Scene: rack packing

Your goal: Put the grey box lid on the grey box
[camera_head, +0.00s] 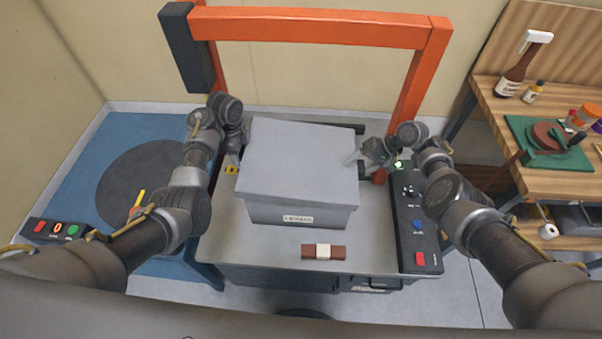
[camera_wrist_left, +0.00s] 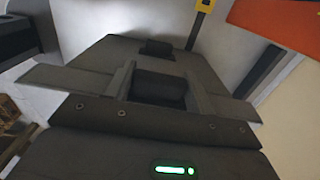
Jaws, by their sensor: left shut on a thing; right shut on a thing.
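The grey box (camera_head: 270,212) stands on the steel table, its white label facing me. The flat grey box lid (camera_head: 300,160) covers its top and looks slightly skewed to it; I cannot tell whether it touches the rim all round. My left gripper (camera_head: 232,166) is shut on the lid's left side. My right gripper (camera_head: 362,157) is shut on the lid's right side. The left wrist view shows my left fingers (camera_wrist_left: 163,92) close up against a dark grey surface; the exact contact is unclear. The box's inside is hidden by the lid.
An orange frame (camera_head: 310,27) arches behind the table (camera_head: 225,240). A button panel (camera_head: 410,225) lines the table's right edge. A wooden bench (camera_head: 500,100) with bottles stands right.

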